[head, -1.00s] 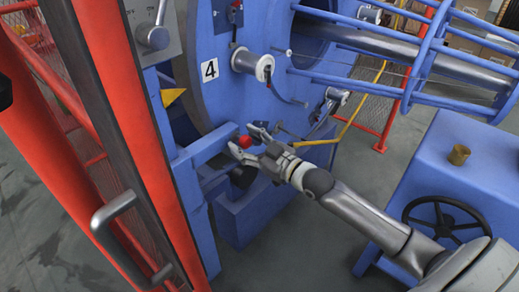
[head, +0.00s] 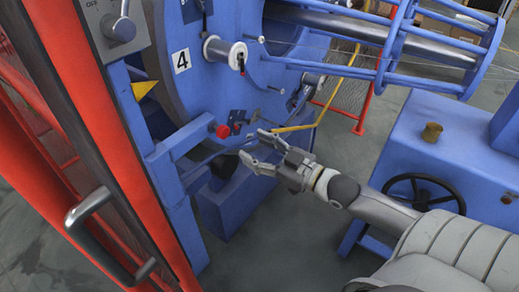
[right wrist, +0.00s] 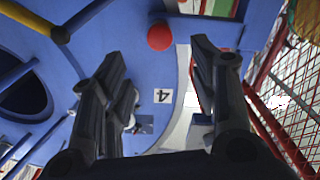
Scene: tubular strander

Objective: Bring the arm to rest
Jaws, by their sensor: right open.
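My right gripper (head: 257,149) is open and empty in the head view, its fingers pointing left toward the blue machine (head: 178,60). A red knob (head: 222,131) on the machine's blue bracket is to the left of the fingertips, apart from them. In the right wrist view the two dark fingers (right wrist: 160,75) stand wide apart with nothing between them. The red knob (right wrist: 160,37) shows beyond them near the top, and the "4" label (right wrist: 163,97) shows between them. My left gripper is in neither current view.
A red guard door frame (head: 110,130) with a grey handle (head: 90,212) stands at the left. A blue cabinet (head: 450,150) with a black handwheel (head: 425,193) is at the right, close to my right arm. Grey floor (head: 275,235) lies open below the gripper.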

